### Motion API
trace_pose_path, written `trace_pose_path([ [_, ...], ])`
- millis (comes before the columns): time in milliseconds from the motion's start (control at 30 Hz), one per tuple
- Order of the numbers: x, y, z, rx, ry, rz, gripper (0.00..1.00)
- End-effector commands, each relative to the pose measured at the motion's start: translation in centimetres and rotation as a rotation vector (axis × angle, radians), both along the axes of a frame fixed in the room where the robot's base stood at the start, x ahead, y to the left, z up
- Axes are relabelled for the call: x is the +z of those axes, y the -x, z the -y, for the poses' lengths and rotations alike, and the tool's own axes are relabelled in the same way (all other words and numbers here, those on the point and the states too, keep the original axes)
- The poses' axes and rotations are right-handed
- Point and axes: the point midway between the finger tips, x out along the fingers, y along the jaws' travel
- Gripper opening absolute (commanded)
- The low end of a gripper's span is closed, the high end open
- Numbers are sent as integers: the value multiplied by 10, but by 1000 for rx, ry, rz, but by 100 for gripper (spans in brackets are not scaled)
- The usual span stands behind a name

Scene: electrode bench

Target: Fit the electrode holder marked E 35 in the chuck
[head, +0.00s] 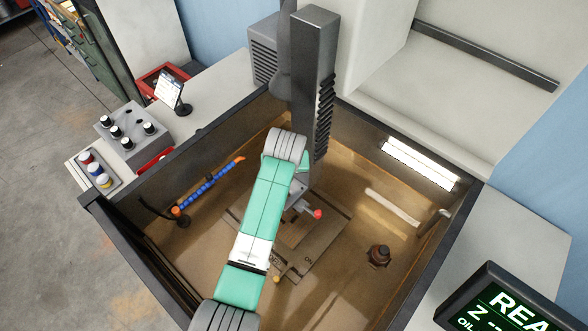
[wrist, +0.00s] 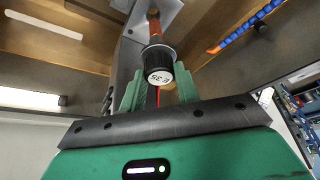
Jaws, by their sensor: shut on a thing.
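The electrode holder marked E 35 (wrist: 157,58) is a black, ribbed round body with a white end label; the label reads upside down in the wrist view. A copper-coloured electrode (wrist: 153,24) extends from its far side. My gripper (wrist: 158,78) is shut on the holder, one green finger on each side. In the head view my arm hides the gripper and holder. The grey machine ram (head: 312,75) comes down beside my arm. A grey part with a red-knobbed lever (head: 318,214) shows low by the ram. The chuck's mouth is not clearly visible, and I cannot tell whether the holder touches it.
The tank rim (head: 440,262) surrounds the work area. A blue jointed hose (head: 205,186) and a dark fixture (head: 379,256) stand inside. A grey rack (head: 128,141) with several black-topped holders is outside at left, near a small screen (head: 169,90). A slotted plate (head: 318,262) lies on the tank floor.

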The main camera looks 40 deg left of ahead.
Motion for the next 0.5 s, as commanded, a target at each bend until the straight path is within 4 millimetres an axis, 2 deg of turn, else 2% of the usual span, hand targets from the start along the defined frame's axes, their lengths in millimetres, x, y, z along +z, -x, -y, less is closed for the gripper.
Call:
trace_pose_path([
  [267, -25, 0, 0, 0, 0, 0, 1],
  [500, -21, 0, 0, 0, 0, 1, 1],
])
